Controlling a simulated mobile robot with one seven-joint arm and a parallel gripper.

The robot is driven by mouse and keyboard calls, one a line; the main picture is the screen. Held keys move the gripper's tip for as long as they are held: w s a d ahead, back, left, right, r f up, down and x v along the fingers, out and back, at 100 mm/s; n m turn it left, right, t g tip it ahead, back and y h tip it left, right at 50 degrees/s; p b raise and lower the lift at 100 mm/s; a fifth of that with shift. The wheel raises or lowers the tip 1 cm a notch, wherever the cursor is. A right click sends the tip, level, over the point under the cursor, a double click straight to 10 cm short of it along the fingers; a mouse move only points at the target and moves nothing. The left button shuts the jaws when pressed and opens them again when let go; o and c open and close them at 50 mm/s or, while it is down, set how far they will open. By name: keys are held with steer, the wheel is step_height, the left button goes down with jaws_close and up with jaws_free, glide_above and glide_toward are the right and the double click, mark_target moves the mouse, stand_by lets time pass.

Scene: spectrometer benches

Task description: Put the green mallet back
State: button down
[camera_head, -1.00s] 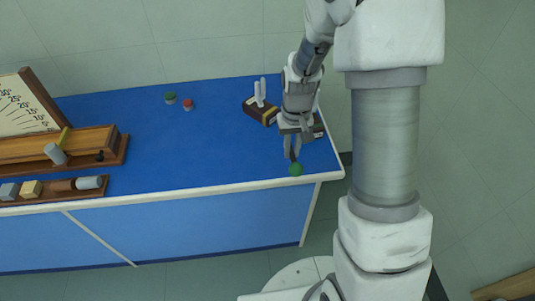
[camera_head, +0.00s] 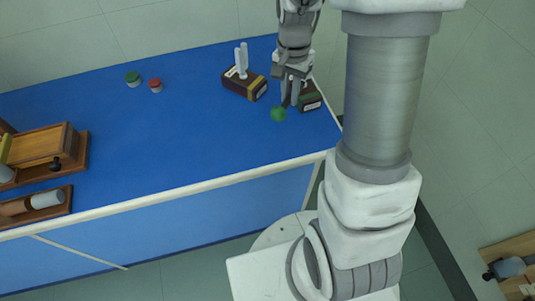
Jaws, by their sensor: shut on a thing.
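The green mallet shows as a round green head (camera_head: 279,114) with a short dark handle running up between my fingers. My gripper (camera_head: 290,100) is shut on the handle, at the right end of the blue bench, with the head hanging low at the lower left of the fingertips. I cannot tell whether the head touches the bench top. A dark box with a green stripe (camera_head: 309,98) stands just right of my fingers. My gripper partly hides its left side.
A brown box with a yellow stripe (camera_head: 245,85) holds a pale two-pronged fork (camera_head: 241,60), left of my gripper. A green-topped jar (camera_head: 133,79) and a red-topped jar (camera_head: 155,85) stand further left. The middle of the blue bench (camera_head: 190,135) is clear.

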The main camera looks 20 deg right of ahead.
steer(key=s+d+f+m+b, duration=0.2)
steer(key=s+d+m+b, duration=0.15)
steer(key=m, duration=0.25)
steer(key=m+b, duration=0.3)
glide_above(268, 147)
step_height(268, 147, down, 7)
steer(key=shift+r, duration=0.15)
steer(key=shift+a+f+b, duration=0.1)
steer(key=shift+f+b, duration=0.5)
steer(key=shift+f, duration=1.4)
steer(key=shift+f, duration=0.1)
steer(key=shift+f, duration=0.15)
steer(key=c, duration=0.8)
jaws_free()
steer(key=shift+c, duration=0.2)
